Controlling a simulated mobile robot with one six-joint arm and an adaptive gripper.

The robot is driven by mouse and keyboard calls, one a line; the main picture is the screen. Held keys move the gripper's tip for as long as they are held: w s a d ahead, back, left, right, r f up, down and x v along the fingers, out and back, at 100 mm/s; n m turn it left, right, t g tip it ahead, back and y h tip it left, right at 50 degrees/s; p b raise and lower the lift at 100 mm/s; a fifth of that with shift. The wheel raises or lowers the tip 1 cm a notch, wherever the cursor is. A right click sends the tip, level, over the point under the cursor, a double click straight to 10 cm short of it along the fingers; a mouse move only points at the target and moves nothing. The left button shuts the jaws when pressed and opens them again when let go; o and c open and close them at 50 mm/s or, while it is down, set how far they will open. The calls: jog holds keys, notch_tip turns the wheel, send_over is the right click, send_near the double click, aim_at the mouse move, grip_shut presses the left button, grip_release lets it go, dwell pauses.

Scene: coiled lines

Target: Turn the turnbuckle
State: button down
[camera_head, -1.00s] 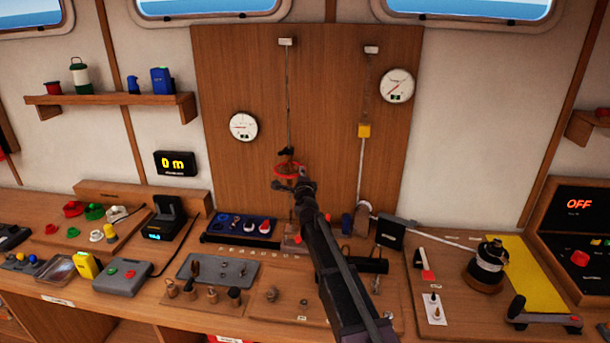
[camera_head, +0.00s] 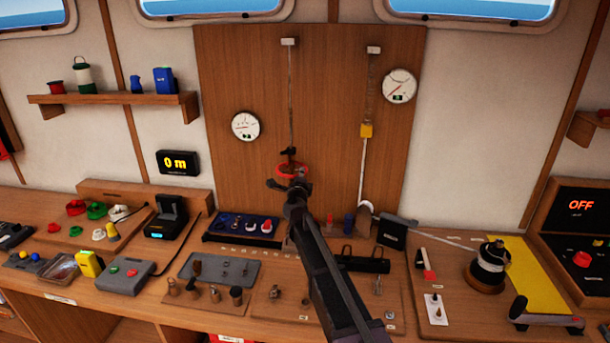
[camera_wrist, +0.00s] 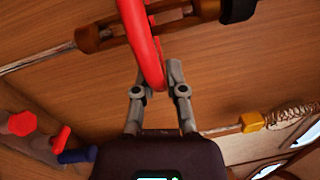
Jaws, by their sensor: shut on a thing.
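The turnbuckle hangs on a thin vertical line on the wooden panel, with a red ring handle (camera_head: 291,170) around it at its lower part. In the wrist view the red ring (camera_wrist: 147,45) crosses in front of the bronze turnbuckle body (camera_wrist: 97,38), which has a black end at the upper right. My gripper (camera_head: 282,184) is at the front of the ring. In the wrist view its fingers (camera_wrist: 156,75) are shut on the ring's near rim. The turnbuckle's lower end is hidden by my arm in the head view.
A round gauge (camera_head: 245,126) is left of the line and another gauge (camera_head: 399,86) is at the upper right. A second line with a yellow block (camera_head: 366,131) runs to the right. Below are a tray of shackles (camera_head: 241,228) and several small fittings on the bench.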

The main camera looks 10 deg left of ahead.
aim_at(290, 176)
jog(key=shift+s+a+m+h, duration=0.2)
jog(key=shift+m+h, duration=0.1)
jog(key=shift+h, duration=0.2)
jog(key=shift+s+a+m+g+h, duration=0.2)
jog(key=shift+m+h, duration=0.35)
jog(key=shift+h, duration=0.4)
jog(key=shift+s+a+m+g+h, duration=0.15)
jog(key=shift+m+h, duration=0.45)
jog(key=shift+h, duration=0.3)
jog(key=shift+s+a+m+g+h, duration=0.1)
jog(key=shift+a+m+g+h, duration=0.1)
jog(key=shift+m+h, duration=0.55)
jog(key=m+g+h, duration=0.1)
jog(key=h, duration=0.1)
jog(key=a+m+g+h, duration=0.1)
jog(key=h, duration=0.1)
jog(key=m+g+h, duration=0.1)
jog(key=h, duration=0.1)
jog(key=shift+s+a+f+m, duration=0.1)
jog(key=shift+s+a+m, duration=0.2)
jog(key=shift+a+m, duration=0.1)
jog(key=shift+s+a+m+g+h, duration=0.15)
jog(key=shift+m+g+h, duration=0.55)
jog(key=shift+g+h, duration=0.3)
jog(key=shift+s, duration=0.1)
jog(key=c, duration=0.7)
grip_release()
